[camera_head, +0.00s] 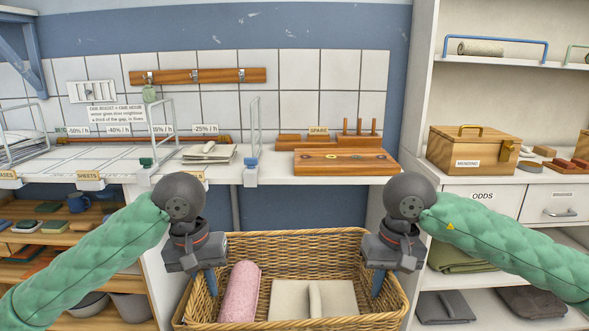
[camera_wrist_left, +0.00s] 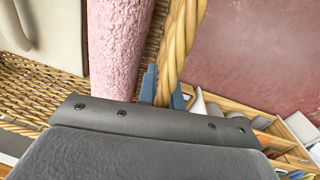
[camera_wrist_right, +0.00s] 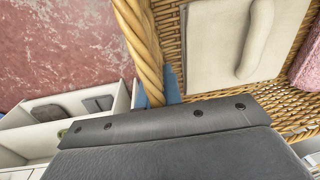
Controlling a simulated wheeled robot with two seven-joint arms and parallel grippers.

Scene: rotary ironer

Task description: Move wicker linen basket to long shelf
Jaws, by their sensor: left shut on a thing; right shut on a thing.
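The wicker linen basket (camera_head: 300,245) is in front of me at the bottom middle of the head view, upright. It holds a pink roll (camera_head: 240,292) and folded cream linen (camera_head: 312,299). My left gripper (camera_head: 209,283) is shut on the basket's left rim, and the rim also shows between its blue fingers in the left wrist view (camera_wrist_left: 180,45). My right gripper (camera_head: 377,284) is shut on the right rim, which shows in the right wrist view (camera_wrist_right: 138,40). The basket's bottom is out of view. I cannot tell which shelf is the long shelf.
A long white counter (camera_head: 318,180) runs behind the basket, with folded linen (camera_head: 209,153) and a wooden board (camera_head: 344,162) on it. A wooden box labelled mending (camera_head: 472,150) stands at right above drawers. Low shelves with several items flank both sides.

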